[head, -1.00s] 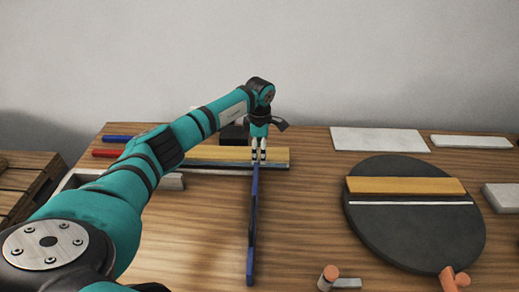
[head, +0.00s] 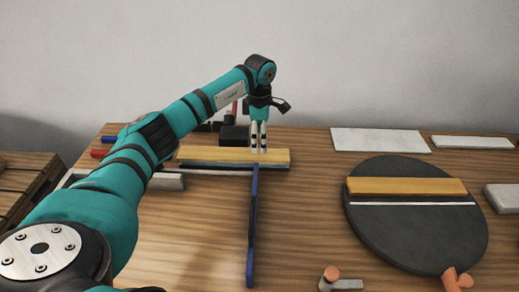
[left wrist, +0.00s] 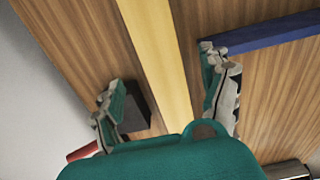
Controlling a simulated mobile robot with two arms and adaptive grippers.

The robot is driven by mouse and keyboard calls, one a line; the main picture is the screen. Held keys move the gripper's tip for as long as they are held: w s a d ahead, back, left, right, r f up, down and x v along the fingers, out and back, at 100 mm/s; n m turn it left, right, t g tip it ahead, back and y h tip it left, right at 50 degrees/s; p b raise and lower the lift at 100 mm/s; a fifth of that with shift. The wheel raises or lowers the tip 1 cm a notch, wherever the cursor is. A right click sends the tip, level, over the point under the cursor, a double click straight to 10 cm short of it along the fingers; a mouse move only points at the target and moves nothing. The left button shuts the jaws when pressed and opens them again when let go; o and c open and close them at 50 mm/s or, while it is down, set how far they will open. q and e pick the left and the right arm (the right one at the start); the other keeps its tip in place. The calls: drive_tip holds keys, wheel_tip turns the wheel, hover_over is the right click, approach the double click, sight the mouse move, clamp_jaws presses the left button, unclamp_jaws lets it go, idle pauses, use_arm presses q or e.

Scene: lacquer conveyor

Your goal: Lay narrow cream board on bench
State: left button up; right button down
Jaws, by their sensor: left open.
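A narrow off-white board (head: 472,142) lies flat on the wooden bench (head: 310,215) at the back right. It is the closest match I see to the narrow cream board. I cannot tell the height of the fingers over the bench. My right gripper is not in view.
A blue bar (head: 252,225) runs forward from the yellow bar. A dark box (head: 234,135) stands behind it. A round dark disc (head: 405,240) on the right carries another yellow bar (head: 405,187) and a thin white strip. A wider white board (head: 380,140) lies behind the disc.

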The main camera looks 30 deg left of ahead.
use_arm(q)
wheel_tip(320, 180, up, 6)
drive_tip(key=shift+b, duration=0.3)
idle(0.3)
